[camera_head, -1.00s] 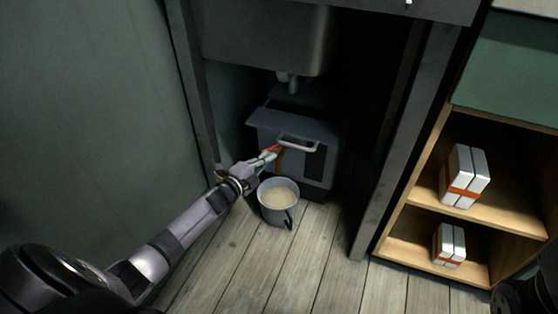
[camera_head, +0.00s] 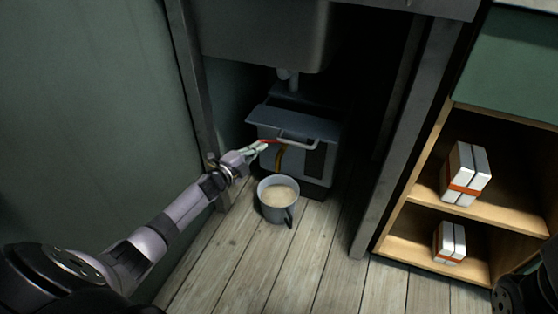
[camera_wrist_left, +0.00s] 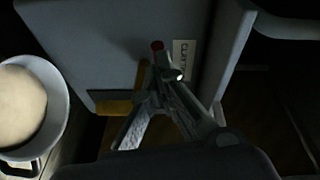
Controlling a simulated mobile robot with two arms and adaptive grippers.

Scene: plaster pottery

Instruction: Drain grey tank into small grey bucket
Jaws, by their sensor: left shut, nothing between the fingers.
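The grey tank (camera_head: 312,135) stands on the floor under the sink, with a handle bar on its front. A brownish-yellow spout (camera_head: 279,159) hangs from its front, beside a thin red lever (camera_head: 268,141). The small grey bucket (camera_head: 266,208) stands upright on the floor before the tank, holding cloudy beige liquid. My left gripper (camera_head: 262,147) is shut and empty at the red lever, left of the spout. In the left wrist view the fingers (camera_wrist_left: 160,72) come together by a red tip (camera_wrist_left: 157,45), with the bucket (camera_wrist_left: 57,113) at left. My right gripper is not visible.
The metal sink (camera_head: 265,40) and its drain pipe (camera_head: 289,80) are above the tank. A dark cabinet post (camera_head: 395,145) stands to the right. A wooden shelf (camera_head: 500,216) holds white boxes with orange bands. The plank floor before the bucket is clear.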

